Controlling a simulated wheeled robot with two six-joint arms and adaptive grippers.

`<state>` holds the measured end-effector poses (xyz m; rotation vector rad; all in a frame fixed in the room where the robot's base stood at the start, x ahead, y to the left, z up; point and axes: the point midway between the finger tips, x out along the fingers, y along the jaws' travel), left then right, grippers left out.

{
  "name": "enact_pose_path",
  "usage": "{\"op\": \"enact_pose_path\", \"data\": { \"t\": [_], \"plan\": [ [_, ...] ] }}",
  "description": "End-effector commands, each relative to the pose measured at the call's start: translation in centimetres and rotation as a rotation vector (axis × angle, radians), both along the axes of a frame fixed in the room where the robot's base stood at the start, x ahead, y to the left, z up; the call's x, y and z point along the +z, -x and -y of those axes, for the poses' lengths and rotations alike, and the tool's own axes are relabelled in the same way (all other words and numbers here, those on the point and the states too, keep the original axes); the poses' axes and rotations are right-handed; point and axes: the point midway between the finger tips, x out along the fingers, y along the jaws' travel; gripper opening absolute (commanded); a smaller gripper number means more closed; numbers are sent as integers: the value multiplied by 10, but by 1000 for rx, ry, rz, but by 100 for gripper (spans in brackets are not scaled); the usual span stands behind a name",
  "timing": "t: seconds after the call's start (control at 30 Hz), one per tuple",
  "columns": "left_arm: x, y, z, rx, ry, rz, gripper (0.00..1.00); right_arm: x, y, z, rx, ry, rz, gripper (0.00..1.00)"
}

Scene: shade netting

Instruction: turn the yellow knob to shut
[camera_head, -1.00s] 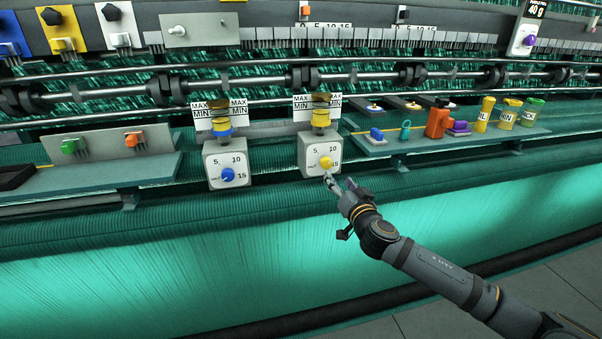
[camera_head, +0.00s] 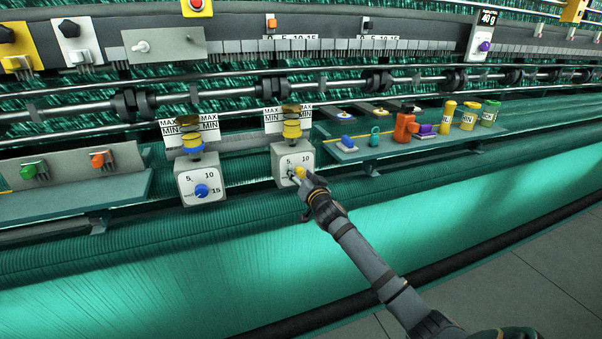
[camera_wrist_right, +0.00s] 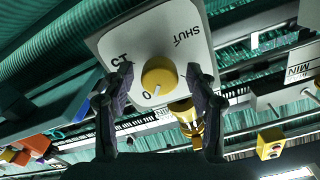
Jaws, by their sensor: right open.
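The yellow knob (camera_head: 299,172) sits on the front of the right-hand white dial box (camera_head: 279,163). My right gripper (camera_head: 298,178) is at it and partly covers the dial in the head view. In the right wrist view the yellow knob (camera_wrist_right: 158,76) lies between the two open fingers of my right gripper (camera_wrist_right: 160,86), with a gap on each side. My left gripper is not in view.
A similar box with a blue knob (camera_head: 201,191) stands to the left. A shelf (camera_head: 345,155) on the right holds an orange container (camera_head: 404,127) and several yellow and green jars. Rods and netting run behind. The lit green netting (camera_head: 200,280) below is clear.

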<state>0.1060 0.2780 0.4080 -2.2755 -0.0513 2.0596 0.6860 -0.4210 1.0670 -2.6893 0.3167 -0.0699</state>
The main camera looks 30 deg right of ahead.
Motion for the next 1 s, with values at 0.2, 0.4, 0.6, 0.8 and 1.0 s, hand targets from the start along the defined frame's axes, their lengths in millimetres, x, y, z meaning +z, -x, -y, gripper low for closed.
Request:
{"op": "enact_pose_path", "data": {
  "t": [0.2,0.4,0.6,0.8,1.0],
  "plan": [
    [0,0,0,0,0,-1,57,0,0,0,0,0,0,48],
    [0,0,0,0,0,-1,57,0,0,0,0,0,0,21],
    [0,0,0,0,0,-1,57,0,0,0,0,0,0,2],
    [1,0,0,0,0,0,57,0,0,0,-1,28,-7,2],
    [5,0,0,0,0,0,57,1,0,0,-1,125,-30,2]
  ]
}}
